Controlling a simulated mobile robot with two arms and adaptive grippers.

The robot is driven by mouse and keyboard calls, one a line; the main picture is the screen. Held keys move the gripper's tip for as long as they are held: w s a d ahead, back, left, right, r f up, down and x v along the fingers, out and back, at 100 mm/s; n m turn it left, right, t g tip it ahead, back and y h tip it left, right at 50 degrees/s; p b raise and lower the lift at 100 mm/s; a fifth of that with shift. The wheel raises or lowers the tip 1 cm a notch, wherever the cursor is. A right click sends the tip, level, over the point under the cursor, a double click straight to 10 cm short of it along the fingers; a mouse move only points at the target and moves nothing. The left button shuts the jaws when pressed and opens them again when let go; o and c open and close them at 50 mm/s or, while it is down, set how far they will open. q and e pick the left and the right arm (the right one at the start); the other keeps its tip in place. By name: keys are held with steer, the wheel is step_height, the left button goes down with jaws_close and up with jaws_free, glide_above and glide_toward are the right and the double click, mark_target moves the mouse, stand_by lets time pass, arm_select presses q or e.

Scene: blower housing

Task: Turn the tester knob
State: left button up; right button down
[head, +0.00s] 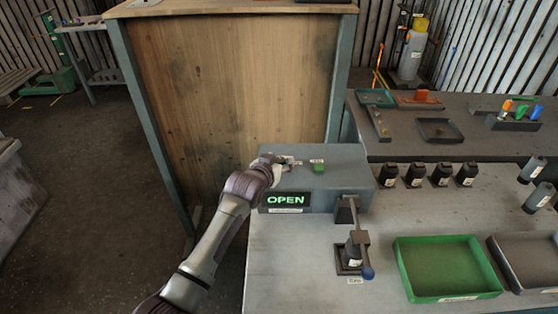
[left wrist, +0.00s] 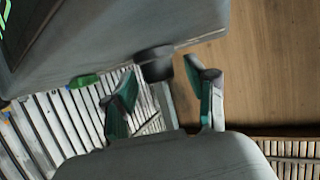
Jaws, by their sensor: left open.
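The tester is a grey box (head: 335,188) on the bench, with a lit display reading OPEN (head: 286,199) on its front. A green button (head: 318,168) sits on its top, and shows in the left wrist view (left wrist: 85,80). A black round knob (left wrist: 154,62) stands out from the box face in the left wrist view. My left gripper (head: 284,162) is over the left part of the tester's top. In the left wrist view its open fingers (left wrist: 162,72) lie either side of the knob's outline; contact cannot be told. In the head view the arm and gripper hide the knob.
A lever fixture (head: 352,245) stands just right of and in front of the tester. A green tray (head: 448,268) and a grey tray (head: 528,262) lie further right. Several black cylindrical parts (head: 415,175) stand behind them. A wooden panel (head: 235,90) rises behind the tester.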

arm_select(q)
jaws_close()
stand_by(0.3)
steer(key=shift+a, duration=0.1)
steer(key=shift+a+f+m+g+h+b, duration=0.1)
steer(key=shift+m+g+h+b, duration=0.2)
steer(key=shift+m+h+b, duration=0.4)
steer(key=m+g+h+b, duration=0.1)
steer(key=m+b, duration=0.1)
steer(key=b, duration=0.3)
steer(key=m+g+h+b, duration=0.2)
steer(key=b, duration=0.4)
steer(key=m+g+h+b, duration=0.2)
steer(key=b, duration=0.4)
steer(key=shift+w+a+f, duration=0.1)
steer(key=shift+w+f, duration=0.05)
steer(key=shift+w, duration=0.1)
steer(key=shift+r+m+g+h+b, duration=0.25)
steer(key=shift+m+g+h+b, duration=0.4)
steer(key=shift+b, duration=0.65)
steer(key=shift+m+g, duration=0.25)
